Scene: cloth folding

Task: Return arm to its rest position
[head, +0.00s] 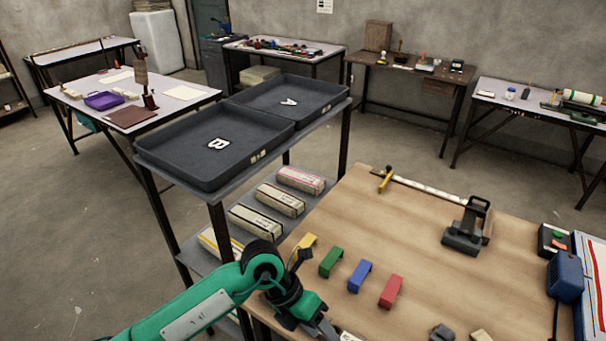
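My green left arm comes in from the lower left and bends down over the near left part of the wooden table (420,260). Its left gripper (328,332) is at the bottom edge of the head view, pointing down and to the right. The fingers are small, dark and partly cut off, so I cannot tell whether they are open or shut. My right gripper is not in view.
Yellow (305,243), green (331,262), blue (360,275) and red (391,291) blocks lie in a row beside the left arm. A shelf holds tray B (160,165) and tray A (335,90). A clamp-like tool (466,232) stands at the table's far right.

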